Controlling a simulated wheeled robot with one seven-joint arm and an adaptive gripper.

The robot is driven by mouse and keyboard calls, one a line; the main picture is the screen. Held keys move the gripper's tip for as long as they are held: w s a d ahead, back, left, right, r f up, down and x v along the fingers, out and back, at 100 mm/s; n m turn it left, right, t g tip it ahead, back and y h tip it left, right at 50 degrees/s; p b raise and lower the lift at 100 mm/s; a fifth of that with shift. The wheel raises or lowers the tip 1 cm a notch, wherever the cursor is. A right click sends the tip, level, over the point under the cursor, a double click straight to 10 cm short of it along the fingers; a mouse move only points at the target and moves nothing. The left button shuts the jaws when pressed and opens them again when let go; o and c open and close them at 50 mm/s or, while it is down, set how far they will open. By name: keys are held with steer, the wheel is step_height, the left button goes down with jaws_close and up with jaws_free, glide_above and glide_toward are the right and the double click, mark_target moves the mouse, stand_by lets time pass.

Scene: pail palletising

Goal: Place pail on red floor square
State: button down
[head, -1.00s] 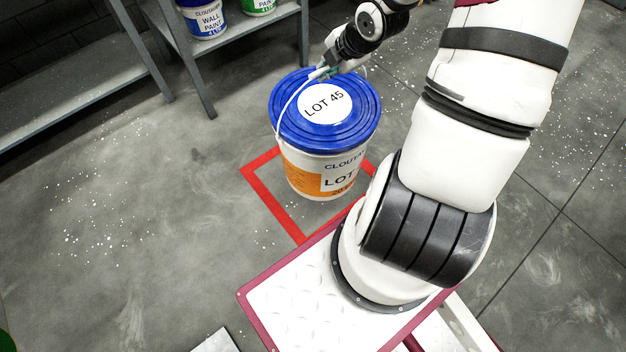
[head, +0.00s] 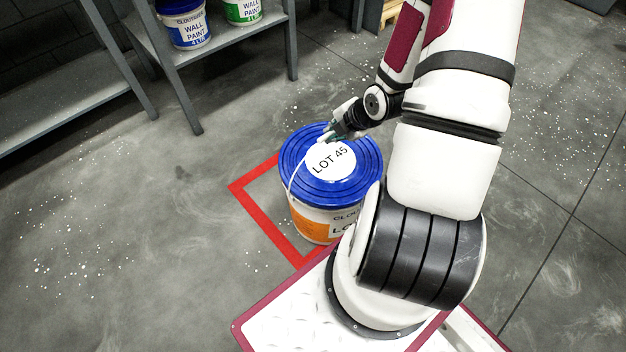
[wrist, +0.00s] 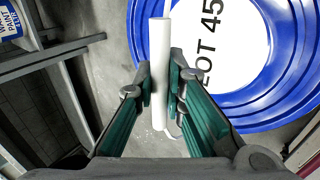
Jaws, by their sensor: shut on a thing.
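The pail (head: 318,222) is white and orange with a blue lid and a round white label reading LOT 45. In the head view it appears upright, over or inside the red floor square (head: 268,222); I cannot tell for sure whether its base touches the floor. My gripper (head: 331,134) is at the far edge of the lid. In the wrist view my gripper (wrist: 161,92) is shut on the pail's white handle grip (wrist: 160,60), with the blue lid (wrist: 262,120) beside it. The right and near parts of the square are hidden by the pail and my arm.
A grey metal shelf (head: 230,44) at the back left holds a blue paint pail (head: 186,25) and a green one (head: 243,10). A wooden pallet edge (head: 392,14) shows at the back. The floor to the left is clear.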

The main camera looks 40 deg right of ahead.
steer(key=w+d+f+b, duration=0.2)
steer(key=w+d, duration=0.1)
steer(key=w, duration=0.4)
steer(key=w+d+f+b, duration=0.2)
steer(key=w+d+b, duration=0.1)
steer(key=w, duration=0.5)
steer(key=shift+f, duration=0.35)
steer(key=c, duration=2)
jaws_free()
steer(key=shift+s+f, duration=0.2)
steer(key=o, duration=0.3)
steer(key=shift+o, duration=0.2)
steer(key=shift+r, duration=0.15)
